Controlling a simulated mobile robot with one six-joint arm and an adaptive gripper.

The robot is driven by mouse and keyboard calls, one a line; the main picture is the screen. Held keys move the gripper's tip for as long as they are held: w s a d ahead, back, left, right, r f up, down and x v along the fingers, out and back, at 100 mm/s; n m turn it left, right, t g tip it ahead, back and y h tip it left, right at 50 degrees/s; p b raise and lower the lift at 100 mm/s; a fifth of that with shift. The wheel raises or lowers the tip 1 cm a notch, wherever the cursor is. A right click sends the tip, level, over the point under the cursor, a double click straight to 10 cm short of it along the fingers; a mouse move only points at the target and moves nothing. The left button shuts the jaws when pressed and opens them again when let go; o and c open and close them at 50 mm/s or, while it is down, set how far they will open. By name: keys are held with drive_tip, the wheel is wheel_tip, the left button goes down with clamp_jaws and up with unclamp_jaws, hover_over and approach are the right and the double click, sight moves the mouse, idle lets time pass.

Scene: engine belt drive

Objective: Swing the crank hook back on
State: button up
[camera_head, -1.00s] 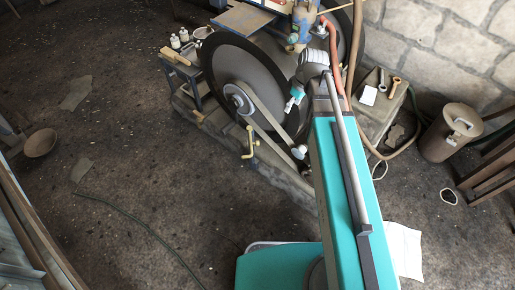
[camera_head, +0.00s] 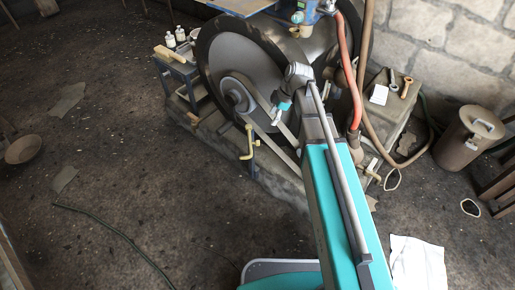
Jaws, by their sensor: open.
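The yellow, brass-coloured crank hook (camera_head: 248,143) hangs in front of the belt drive, below and left of the belt. The large dark wheel (camera_head: 222,58) stands behind it, with a grey hub and a pale belt (camera_head: 262,120) running down to the right. My gripper (camera_head: 284,112) is at the end of my arm, in front of the wheel and belt, up and right of the crank hook and apart from it in the picture. It is open and looks empty; its fingers are small and partly hidden by my wrist. The belt's lower right end is hidden behind my arm.
A small bench (camera_head: 178,72) with white bottles and a brush stands left of the wheel. Right of my arm are a red hose (camera_head: 352,70), a stone block (camera_head: 392,122) with tools, and a brown can (camera_head: 468,138). The floor at left is mostly clear, with a dark cable (camera_head: 115,235).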

sight(258, 141)
drive_tip(key=shift+w+a+f+n+b, duration=0.15)
drive_tip(key=shift+f+n+b, duration=0.05)
drive_tip(key=shift+f, duration=0.15)
drive_tip(key=shift+w+a+f+n+b, duration=0.1)
drive_tip(key=shift+a+f+n+b, duration=0.1)
drive_tip(key=shift+f, duration=0.15)
drive_tip(key=shift+f, duration=0.1)
drive_tip(key=b+x, duration=1.2)
drive_tip(key=x, duration=0.1)
drive_tip(key=shift+a+f+b, duration=0.1)
drive_tip(key=shift+f+b, duration=0.2)
drive_tip(key=shift+b, duration=0.05)
idle(0.4)
clamp_jaws()
idle(0.4)
